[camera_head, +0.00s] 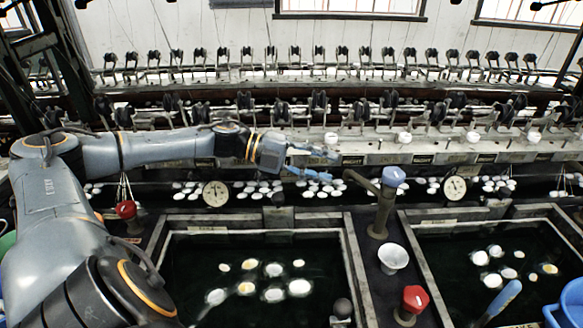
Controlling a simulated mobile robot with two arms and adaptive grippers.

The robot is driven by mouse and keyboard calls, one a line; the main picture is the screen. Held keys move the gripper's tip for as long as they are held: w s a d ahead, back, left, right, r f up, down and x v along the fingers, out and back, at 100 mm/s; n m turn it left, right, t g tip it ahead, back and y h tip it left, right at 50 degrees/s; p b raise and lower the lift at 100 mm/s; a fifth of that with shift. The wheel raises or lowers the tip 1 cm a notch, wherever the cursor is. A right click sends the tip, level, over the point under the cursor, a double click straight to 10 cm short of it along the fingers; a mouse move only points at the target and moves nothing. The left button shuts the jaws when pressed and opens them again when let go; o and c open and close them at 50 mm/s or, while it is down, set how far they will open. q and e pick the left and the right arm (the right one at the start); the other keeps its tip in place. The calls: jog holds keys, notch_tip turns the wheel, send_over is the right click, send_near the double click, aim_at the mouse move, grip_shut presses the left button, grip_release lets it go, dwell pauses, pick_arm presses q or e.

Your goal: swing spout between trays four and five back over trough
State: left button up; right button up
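A brown metal spout (381,210) with a blue knob (393,177) stands on the divider between two dark water trays. The long trough (402,188) of dark water with floating white cocoons runs across behind the trays. My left gripper (331,165) reaches in from the left above the trough, just left of and behind the spout tip. Its two blue fingers are apart with nothing between them. I cannot tell whether it touches the spout.
The left tray (352,262) and right tray (412,262) hold floating cocoons. A white funnel-like cup (393,257) and a red knob (414,298) stand on the divider. Dial gauges (216,193) stand along the trough front.

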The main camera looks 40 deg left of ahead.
pick_arm(q)
jog(key=s+b+v, duration=0.1)
jog(key=b+v, duration=0.1)
jog(key=v, duration=0.4)
jog(key=shift+s+d, duration=0.15)
dwell(0.4)
jog(key=shift+f, duration=0.1)
